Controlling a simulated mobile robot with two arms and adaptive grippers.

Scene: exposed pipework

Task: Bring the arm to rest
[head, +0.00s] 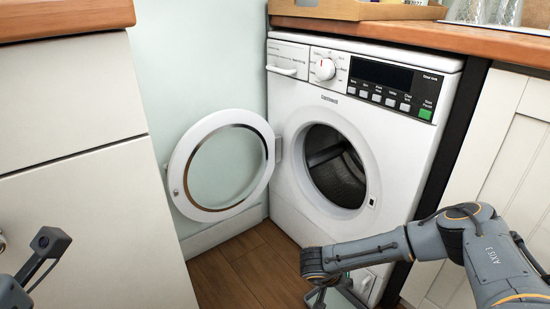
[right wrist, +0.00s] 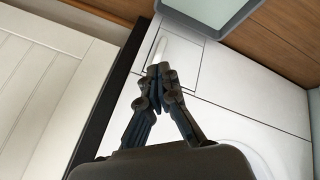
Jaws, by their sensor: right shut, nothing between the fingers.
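My right arm (head: 390,247) comes in from the right in the head view and reaches across the low front of the washing machine (head: 290,108). Its gripper (head: 320,297) points down near the floor, partly cut off by the bottom edge. In the right wrist view my right gripper (right wrist: 158,73) is shut and empty, its fingertips in front of a small flap (right wrist: 178,65) on the machine's lower front. I cannot tell whether they touch it. Of my left arm (head: 40,255), only a part with a small camera shows at the lower left; its fingers are out of view.
The round washer door (head: 190,208) stands wide open to the left, and the drum (head: 335,170) looks empty. White cabinets (head: 90,190) flank the machine. A wooden counter (head: 440,40) runs above it with a wooden tray (head: 350,10). Bare wooden floor (head: 240,275) lies below the door.

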